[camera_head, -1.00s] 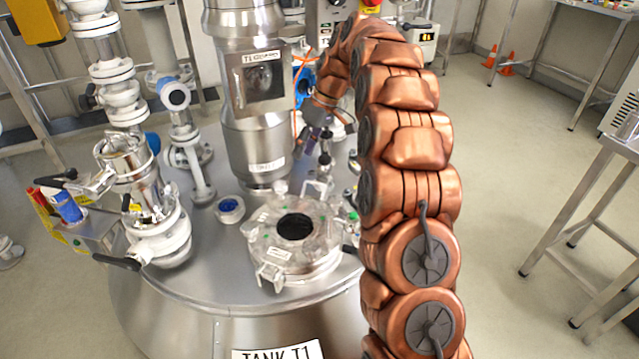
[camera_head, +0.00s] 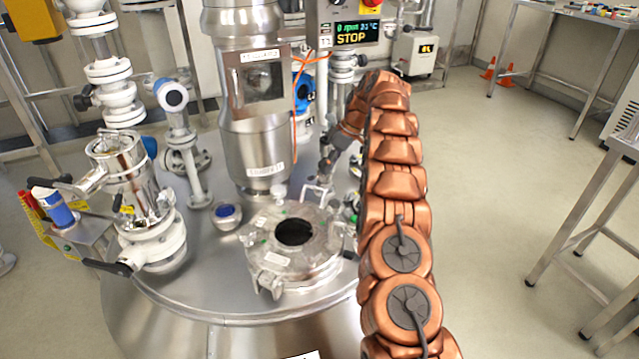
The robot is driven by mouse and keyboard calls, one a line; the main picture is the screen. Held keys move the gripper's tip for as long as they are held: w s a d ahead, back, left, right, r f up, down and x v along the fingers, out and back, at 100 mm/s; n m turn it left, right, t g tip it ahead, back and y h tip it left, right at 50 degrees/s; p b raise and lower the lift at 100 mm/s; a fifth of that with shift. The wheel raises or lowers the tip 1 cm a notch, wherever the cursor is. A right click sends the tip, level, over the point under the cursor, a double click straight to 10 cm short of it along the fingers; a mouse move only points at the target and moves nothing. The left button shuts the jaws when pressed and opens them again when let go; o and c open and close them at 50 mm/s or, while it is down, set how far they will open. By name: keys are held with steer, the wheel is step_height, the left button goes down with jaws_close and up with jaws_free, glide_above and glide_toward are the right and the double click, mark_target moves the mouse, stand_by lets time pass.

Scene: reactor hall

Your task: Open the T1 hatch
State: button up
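The T1 hatch (camera_head: 262,247) is a round metal lid with a dark round window (camera_head: 295,232) in its middle. It lies flat on top of the steel tank (camera_head: 215,285) and looks closed. A pale handle (camera_head: 316,194) stands up at its far edge, and a clamp (camera_head: 270,284) sits at its near left edge. My gripper (camera_head: 325,172) points down just behind the hatch, close to this handle. It is small and dark here, so I cannot tell whether it touches the handle or whether its fingers are open.
A steel stirrer column (camera_head: 255,150) rises behind the hatch. Pipes and a valve (camera_head: 155,235) stand on the left of the tank top, with a small blue-centred port (camera_head: 227,212) between. A control display (camera_head: 358,34) reads STOP. Open floor lies to the right, before a steel table (camera_head: 610,180).

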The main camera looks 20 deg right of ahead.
steer(key=b+x, duration=0.1)
steer(key=x, duration=0.6)
steer(key=shift+a, duration=0.1)
jaws_close()
stand_by(0.6)
